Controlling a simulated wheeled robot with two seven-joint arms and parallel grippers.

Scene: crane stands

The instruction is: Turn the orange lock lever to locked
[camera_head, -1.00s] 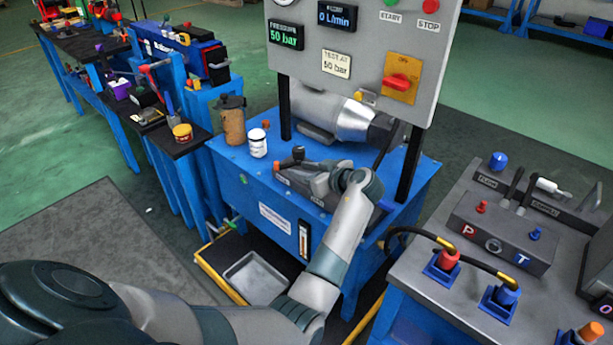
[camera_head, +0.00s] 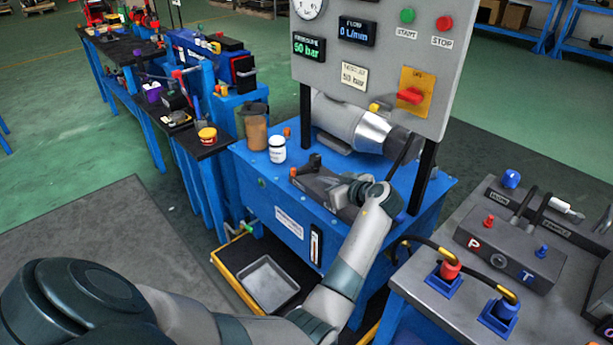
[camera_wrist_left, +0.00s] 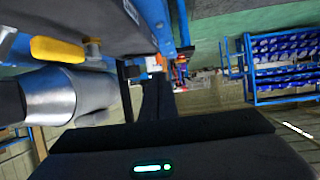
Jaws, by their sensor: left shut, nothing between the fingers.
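A small orange piece (camera_head: 293,172) shows at the left end of a dark block on the blue bench (camera_head: 262,190) in the head view. I cannot tell whether it is the lock lever's end, or how the lever is turned. My left gripper (camera_head: 318,178) reaches in over the bench beside a dark upright knob (camera_head: 314,161); its fingertips are hard to make out there. In the left wrist view the dark fingers (camera_wrist_left: 156,84) are together and empty. Any contact with the lever is hidden. My right gripper is not in view.
A white bottle (camera_head: 277,150) and a brown jug (camera_head: 256,127) stand at the bench's left. A grey panel (camera_head: 345,50) with a red switch (camera_head: 410,95) rises behind. A silver motor (camera_head: 352,125) lies below it. A hose bench (camera_head: 450,225) is at right.

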